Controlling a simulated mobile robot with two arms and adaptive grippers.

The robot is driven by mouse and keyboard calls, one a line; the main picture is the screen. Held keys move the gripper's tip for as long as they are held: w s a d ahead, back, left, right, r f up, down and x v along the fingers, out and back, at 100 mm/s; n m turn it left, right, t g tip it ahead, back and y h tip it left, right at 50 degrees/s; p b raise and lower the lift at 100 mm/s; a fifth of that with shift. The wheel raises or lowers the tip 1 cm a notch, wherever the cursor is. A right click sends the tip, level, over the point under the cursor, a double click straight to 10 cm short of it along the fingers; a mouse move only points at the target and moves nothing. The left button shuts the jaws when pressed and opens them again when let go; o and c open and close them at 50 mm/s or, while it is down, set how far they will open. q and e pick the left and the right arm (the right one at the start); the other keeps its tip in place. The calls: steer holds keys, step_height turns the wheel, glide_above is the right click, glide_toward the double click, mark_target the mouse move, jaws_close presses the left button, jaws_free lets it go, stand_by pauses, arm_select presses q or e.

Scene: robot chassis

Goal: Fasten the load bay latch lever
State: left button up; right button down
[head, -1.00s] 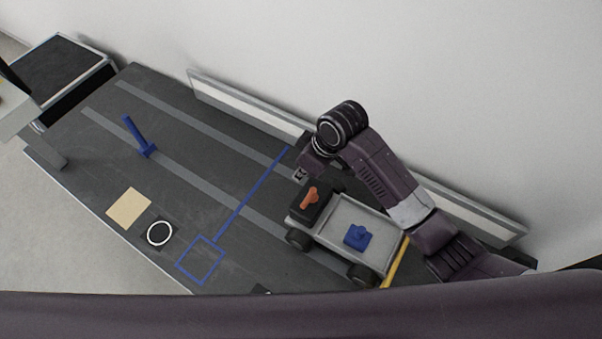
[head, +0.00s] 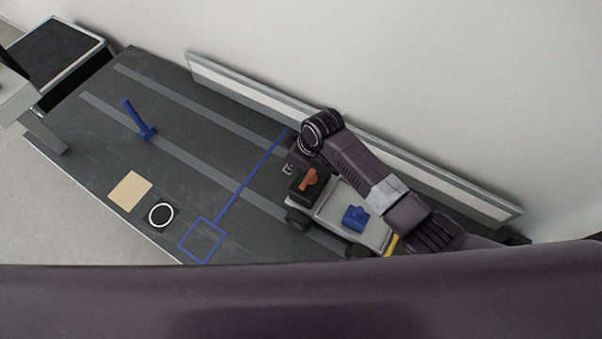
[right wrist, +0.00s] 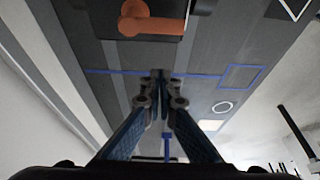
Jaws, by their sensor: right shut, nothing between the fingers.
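An orange lever (head: 308,180) sits on the black block (head: 299,191) at the front of a small grey wheeled cart (head: 334,209). In the right wrist view the orange lever (right wrist: 151,20) is at the top, with its round end on the left and its arm pointing right. My right gripper (head: 289,169) is just beyond the cart's front end, beside the black block. Its fingertips (right wrist: 160,80) are together and empty, apart from the lever in the picture. A blue knobbed piece (head: 355,217) sits in the cart's grey bay. My left gripper is not in view.
A tan square (head: 130,191), a white ring (head: 161,215) and a blue outlined square (head: 201,240) lie left of the cart. A low rail (head: 230,90) runs along the wall. My right arm passes over the cart's far side.

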mark_target(307, 181)
steer(key=s+d+p, duration=0.1)
steer(key=d+f+p, duration=0.1)
steer(key=shift+s+d+f, duration=0.2)
steer(key=shift+s+d, duration=0.1)
steer(key=shift+s, duration=0.05)
steer(key=shift+s+d+f, duration=0.1)
steer(key=shift+s+d, duration=0.1)
steer(key=shift+d, duration=0.05)
steer(key=shift+w+f, duration=0.1)
